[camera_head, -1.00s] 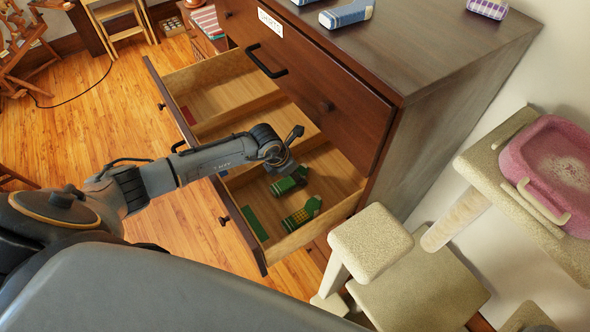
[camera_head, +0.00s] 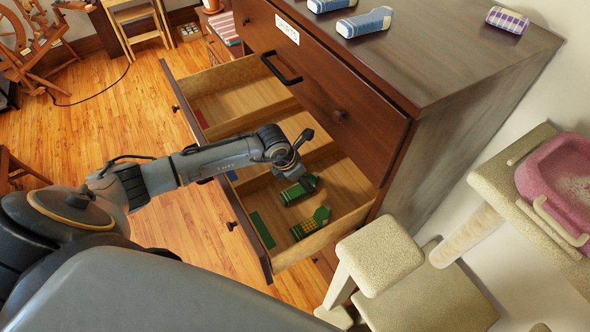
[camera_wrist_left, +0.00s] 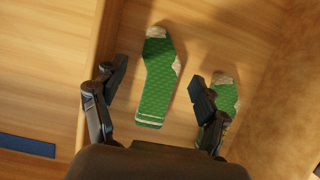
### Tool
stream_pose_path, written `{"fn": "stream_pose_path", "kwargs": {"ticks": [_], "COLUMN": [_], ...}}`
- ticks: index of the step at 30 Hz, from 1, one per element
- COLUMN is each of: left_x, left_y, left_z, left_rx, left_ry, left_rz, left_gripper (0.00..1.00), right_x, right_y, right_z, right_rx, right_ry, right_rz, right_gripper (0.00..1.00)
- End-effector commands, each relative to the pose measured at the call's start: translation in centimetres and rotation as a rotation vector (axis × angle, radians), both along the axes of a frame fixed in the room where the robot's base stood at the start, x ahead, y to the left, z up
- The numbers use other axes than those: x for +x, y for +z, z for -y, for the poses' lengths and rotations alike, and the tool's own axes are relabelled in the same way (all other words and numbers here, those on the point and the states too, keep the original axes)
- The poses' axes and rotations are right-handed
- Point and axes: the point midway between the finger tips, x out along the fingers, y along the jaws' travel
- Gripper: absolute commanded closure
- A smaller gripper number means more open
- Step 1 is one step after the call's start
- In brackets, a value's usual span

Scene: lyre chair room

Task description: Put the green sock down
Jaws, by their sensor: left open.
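A green sock (camera_head: 298,190) with pale toe and heel lies flat on the floor of the open drawer's (camera_head: 255,243) near compartment. In the left wrist view this sock (camera_wrist_left: 160,80) lies below and between my spread fingers, apart from them. A second green sock (camera_head: 311,224), with a checked patch, lies beside it; it also shows in the left wrist view (camera_wrist_left: 225,93), partly hidden by my right-hand finger. My left gripper (camera_wrist_left: 157,84) is open and empty above the first sock; in the head view the gripper (camera_head: 298,157) is partly hidden by its own wrist. My right gripper is not in view.
Drawer dividers (camera_head: 250,121) and side walls stand close around the gripper. A closed drawer (camera_head: 320,85) overhangs behind. Blue socks (camera_head: 364,22) and a purple checked one (camera_head: 507,19) lie on the dresser top. A cat tree (camera_head: 380,255) stands at right.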

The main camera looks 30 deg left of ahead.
Motion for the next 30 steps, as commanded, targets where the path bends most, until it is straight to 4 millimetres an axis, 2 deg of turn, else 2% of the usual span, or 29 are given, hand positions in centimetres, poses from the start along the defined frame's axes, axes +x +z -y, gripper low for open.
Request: {"fn": "stream_pose_path", "kwargs": {"ticks": [1,9,15,21,30], "left_x": [-0.3,-2.1,-2.9,-3.2,-3.2], "left_y": [0.6,5.6,8.1,8.8,8.8], "left_z": [-0.3,-1.4,-1.8,-1.9,-1.9], "left_rx": [0.002,0.002,0.002,0.001,0.001], "left_ry": [-0.001,-0.001,0.0,0.0,0.0], "left_rz": [0.004,0.004,0.001,-0.002,-0.001], "left_gripper": [0.27,0.27,0.27,0.27,0.27], "right_x": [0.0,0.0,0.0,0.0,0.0], "right_y": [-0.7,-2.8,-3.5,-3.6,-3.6], "right_z": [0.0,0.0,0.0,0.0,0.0], "right_rx": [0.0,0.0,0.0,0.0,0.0], "right_ry": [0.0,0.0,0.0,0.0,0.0], "right_rz": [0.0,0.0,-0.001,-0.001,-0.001], "right_gripper": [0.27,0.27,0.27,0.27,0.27]}}
